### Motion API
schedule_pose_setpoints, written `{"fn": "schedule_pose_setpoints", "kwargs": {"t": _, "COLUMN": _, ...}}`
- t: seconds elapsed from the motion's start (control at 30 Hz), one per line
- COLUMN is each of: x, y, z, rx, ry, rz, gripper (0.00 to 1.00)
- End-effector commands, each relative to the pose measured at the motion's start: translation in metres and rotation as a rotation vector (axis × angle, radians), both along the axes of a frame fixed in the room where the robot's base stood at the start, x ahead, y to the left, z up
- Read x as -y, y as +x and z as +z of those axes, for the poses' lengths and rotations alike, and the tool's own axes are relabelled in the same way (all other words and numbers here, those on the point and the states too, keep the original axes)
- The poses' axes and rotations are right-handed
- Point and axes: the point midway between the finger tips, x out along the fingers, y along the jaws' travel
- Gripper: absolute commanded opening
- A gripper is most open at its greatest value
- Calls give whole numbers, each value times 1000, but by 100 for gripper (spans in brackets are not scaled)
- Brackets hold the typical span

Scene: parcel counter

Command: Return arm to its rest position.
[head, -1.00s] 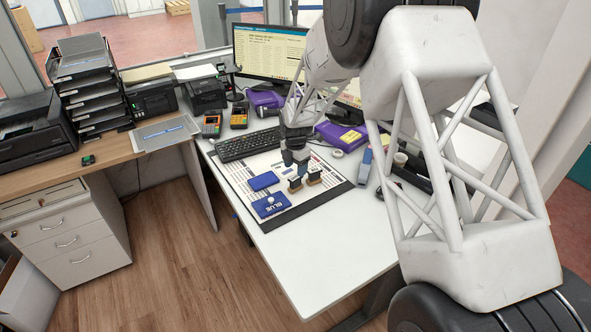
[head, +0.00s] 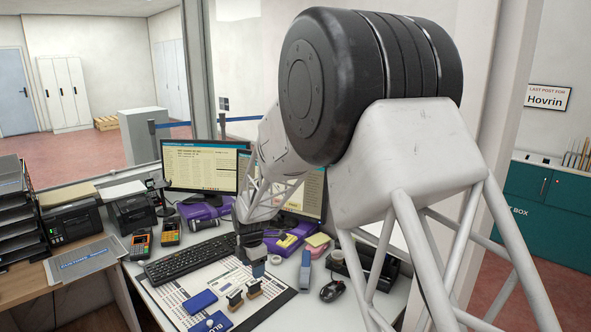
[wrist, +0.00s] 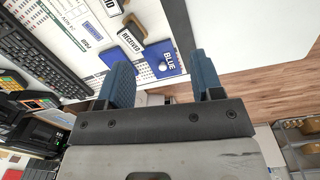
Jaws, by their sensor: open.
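My gripper (wrist: 158,82) is open and empty in the wrist view, its two blue fingers apart. In the head view my gripper (head: 255,262) hangs over the desk mat, partly hidden by my own arm, beside the stamps. The blue ink pad marked BLUE (wrist: 158,62) lies on the mat beyond the fingers in the wrist view. A stamp marked RECEIVED (wrist: 131,42) stands next to it. In the head view two wooden stamps (head: 244,294) stand near two blue pads (head: 202,301).
A black keyboard (head: 190,257) lies behind the printed mat (head: 180,287). Card terminals (head: 141,244), a monitor (head: 200,168), purple boxes (head: 205,212) and a mouse (head: 333,290) crowd the white desk. My arm hides part of the right side.

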Motion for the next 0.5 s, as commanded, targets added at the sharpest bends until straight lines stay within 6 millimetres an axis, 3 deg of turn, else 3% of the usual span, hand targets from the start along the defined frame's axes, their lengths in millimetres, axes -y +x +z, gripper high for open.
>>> {"fn": "schedule_pose_setpoints", "kwargs": {"t": 0.1, "x": 27, "y": -15, "z": 30, "rx": 11, "ry": 8, "rz": -121, "gripper": 60}}
{"fn": "schedule_pose_setpoints", "kwargs": {"t": 0.5, "x": 109, "y": -76, "z": 109, "rx": 39, "ry": 40, "rz": -533, "gripper": 60}}
